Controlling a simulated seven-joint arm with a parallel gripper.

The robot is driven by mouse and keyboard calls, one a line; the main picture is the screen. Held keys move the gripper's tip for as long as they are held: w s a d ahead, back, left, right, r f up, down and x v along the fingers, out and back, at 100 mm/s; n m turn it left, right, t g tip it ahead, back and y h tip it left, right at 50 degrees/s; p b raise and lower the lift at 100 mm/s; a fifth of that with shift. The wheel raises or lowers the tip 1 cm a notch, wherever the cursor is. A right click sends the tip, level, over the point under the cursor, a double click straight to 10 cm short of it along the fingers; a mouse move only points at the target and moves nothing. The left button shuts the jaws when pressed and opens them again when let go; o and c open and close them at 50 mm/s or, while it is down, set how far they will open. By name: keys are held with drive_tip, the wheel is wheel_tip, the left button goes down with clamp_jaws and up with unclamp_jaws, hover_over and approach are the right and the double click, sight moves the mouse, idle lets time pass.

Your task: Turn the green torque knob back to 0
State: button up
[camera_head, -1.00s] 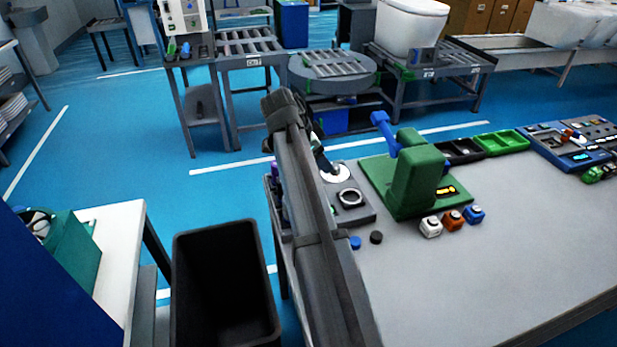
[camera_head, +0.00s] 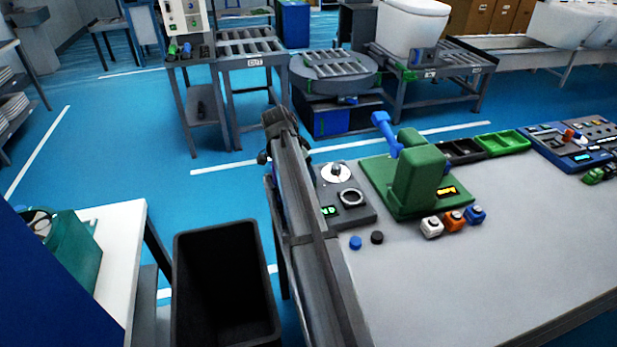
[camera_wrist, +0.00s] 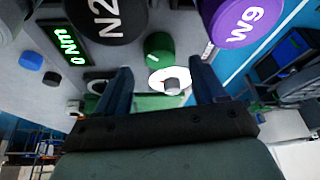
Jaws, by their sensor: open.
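The green knob (camera_wrist: 158,48) shows in the wrist view as a short cylinder with a pale mark on its face. It lies beyond my open fingertips, roughly between them in the picture. My gripper (camera_wrist: 164,82) is open and nothing shows in its jaws. A white disc with a grey centre (camera_wrist: 170,80) also shows between the fingers. A display (camera_wrist: 68,47) with lit characters, apparently ending in 0, is at the upper left. In the head view my arm hides the gripper and the green knob. The dark control box (camera_head: 366,214) stands right of my arm.
A black cylinder marked N2 (camera_wrist: 105,18) and a purple one marked W9 (camera_wrist: 240,25) flank the green knob. In the head view, a green stand (camera_head: 415,175) is right of the box. Blue (camera_head: 355,243) and black (camera_head: 377,237) caps lie in front.

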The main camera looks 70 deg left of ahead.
drive_tip(key=shift+x, duration=2.2)
drive_tip(key=c, duration=1.1)
